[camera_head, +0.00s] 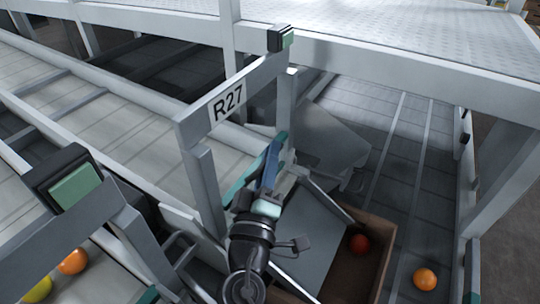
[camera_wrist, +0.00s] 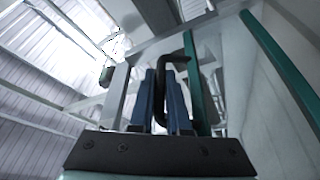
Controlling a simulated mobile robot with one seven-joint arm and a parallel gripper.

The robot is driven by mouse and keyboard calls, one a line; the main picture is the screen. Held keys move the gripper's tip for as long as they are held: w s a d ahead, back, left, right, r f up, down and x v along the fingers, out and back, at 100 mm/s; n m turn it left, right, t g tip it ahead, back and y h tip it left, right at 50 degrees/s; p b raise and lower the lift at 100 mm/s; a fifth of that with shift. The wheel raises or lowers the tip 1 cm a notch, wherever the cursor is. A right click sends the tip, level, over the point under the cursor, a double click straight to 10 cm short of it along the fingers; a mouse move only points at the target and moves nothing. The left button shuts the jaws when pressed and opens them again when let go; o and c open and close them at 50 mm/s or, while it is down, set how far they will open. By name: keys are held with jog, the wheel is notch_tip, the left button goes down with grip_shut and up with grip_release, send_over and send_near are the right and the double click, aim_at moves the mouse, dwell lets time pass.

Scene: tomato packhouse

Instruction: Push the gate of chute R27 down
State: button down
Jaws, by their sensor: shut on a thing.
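The R27 label (camera_head: 228,102) is on the grey crossbar of the chute frame, above my arm. The gate of chute R27 (camera_head: 242,180) shows as a teal-edged part below this bar, largely covered by my gripper. My gripper (camera_head: 270,168) has blue fingers and reaches in under the bar. In the wrist view, my gripper (camera_wrist: 163,95) is shut on a dark, bent handle (camera_wrist: 187,85), which passes between the fingers and hooks over at the top. A teal edge (camera_wrist: 194,85) runs close beside the handle.
A brown box (camera_head: 384,255) with a red tomato (camera_head: 359,243) stands under a sloped grey plate (camera_head: 305,238). An orange tomato (camera_head: 424,279) lies to its right. A neighbouring chute frame with a green-faced block (camera_head: 76,187) stands at left. Posts and bars closely surround my arm.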

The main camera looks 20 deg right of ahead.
jog(key=shift+f+b, duration=0.85)
jog(key=shift+b, duration=0.25)
jog(key=shift+f, duration=0.1)
jog(key=c, duration=0.9)
grip_release()
jog(key=shift+a, duration=0.1)
jog(key=b+v, duration=0.2)
jog(key=v, duration=1.1)
jog(key=shift+r, duration=0.2)
